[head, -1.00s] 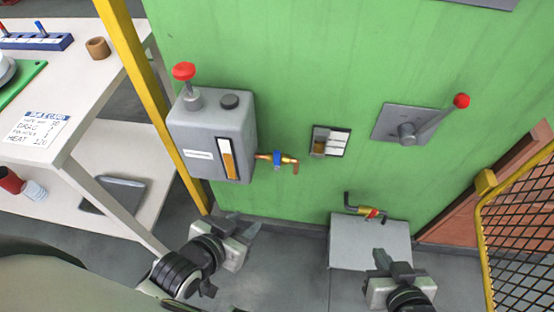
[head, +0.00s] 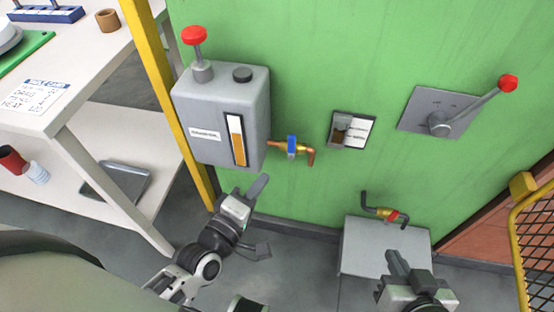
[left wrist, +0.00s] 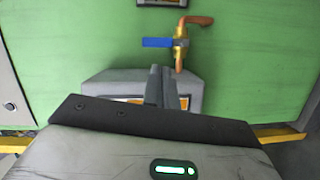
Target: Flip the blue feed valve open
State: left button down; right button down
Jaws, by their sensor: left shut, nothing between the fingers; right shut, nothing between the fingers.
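The blue feed valve handle (head: 291,146) sits on a short brass and copper pipe (head: 309,155) coming out of the right side of a grey oil box (head: 212,95). The handle stands upright, across the pipe. In the left wrist view the blue handle (left wrist: 157,42) also lies crosswise to the pipe (left wrist: 180,45). My left gripper (head: 259,186) is shut and empty, below and left of the valve and apart from it. Its closed fingers (left wrist: 160,84) point toward the handle in the left wrist view. My right gripper (head: 396,262) is shut and empty near the grey floor box.
A red knob (head: 194,36) stands on the oil box, with a yellow post (head: 158,75) to its left. A red-tipped lever (head: 470,110) and a second valve with a red handle (head: 390,215) are to the right, above the grey floor box (head: 372,247).

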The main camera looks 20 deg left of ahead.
aim_at(291, 148)
pick_arm(q)
jog(key=n, duration=0.1)
jog(key=a+n+t+y, duration=0.1)
jog(key=n, duration=0.1)
jog(key=shift+w+a+f, duration=0.1)
jog(key=shift+w+f, duration=0.05)
jog(key=shift+w, duration=0.2)
jog(key=w+d, duration=0.1)
jog(key=w, duration=0.9)
jog(key=shift+d+b, duration=0.15)
jog(key=shift+b, duration=0.2)
